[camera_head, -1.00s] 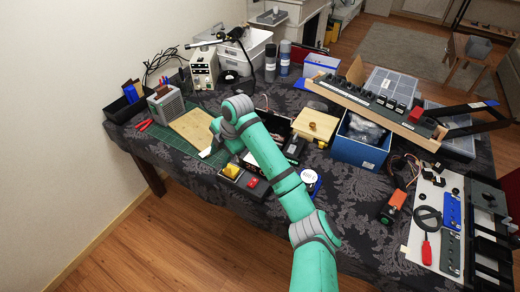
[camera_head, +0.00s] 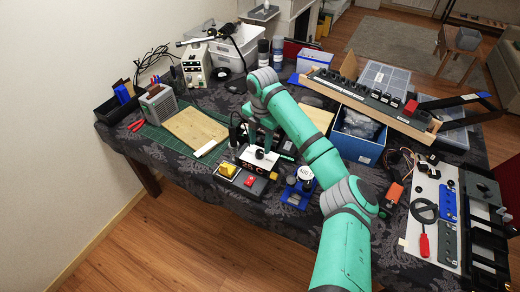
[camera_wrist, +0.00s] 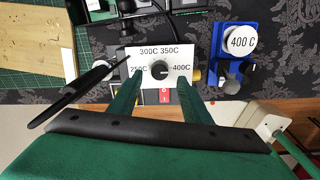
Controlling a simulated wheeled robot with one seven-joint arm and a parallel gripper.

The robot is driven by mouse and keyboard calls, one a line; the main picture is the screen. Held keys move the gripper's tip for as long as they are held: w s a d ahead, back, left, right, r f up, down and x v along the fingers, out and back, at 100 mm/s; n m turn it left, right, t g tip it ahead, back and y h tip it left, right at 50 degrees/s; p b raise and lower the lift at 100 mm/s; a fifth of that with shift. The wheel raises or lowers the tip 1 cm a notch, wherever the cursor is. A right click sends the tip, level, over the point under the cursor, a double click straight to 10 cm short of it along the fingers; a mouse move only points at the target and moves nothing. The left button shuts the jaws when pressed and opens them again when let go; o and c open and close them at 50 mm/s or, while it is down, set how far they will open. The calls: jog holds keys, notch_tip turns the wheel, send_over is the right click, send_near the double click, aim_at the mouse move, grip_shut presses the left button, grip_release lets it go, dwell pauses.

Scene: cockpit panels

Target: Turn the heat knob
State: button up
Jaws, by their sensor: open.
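The heat knob (camera_wrist: 159,70) is a small round black knob on a white dial plate (camera_wrist: 178,52) marked 250C, 300C, 350C and 400C. In the head view the knob (camera_head: 260,154) sits on top of a box with a red-digit display (camera_head: 250,168). My gripper (camera_wrist: 160,78) is open, its two green fingers on either side of the knob with gaps visible. Whether the fingers touch the plate cannot be told. The knob's pointer is too small to read. A blue stand (camera_head: 297,192) carries a round 400 C label (camera_wrist: 241,42).
A yellow-and-red button box (camera_head: 240,178) sits in front of the display box. A black cable or tool (camera_wrist: 90,84) lies left of the dial. A wooden board (camera_head: 196,128) lies on the green mat to the left. A blue bin (camera_head: 358,148) stands to the right.

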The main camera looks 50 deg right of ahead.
aim_at(259, 152)
jog(key=shift+f, duration=2)
jog(key=c, duration=1)
jog(key=shift+w, duration=0.1)
jog(key=shift+c, duration=0.2)
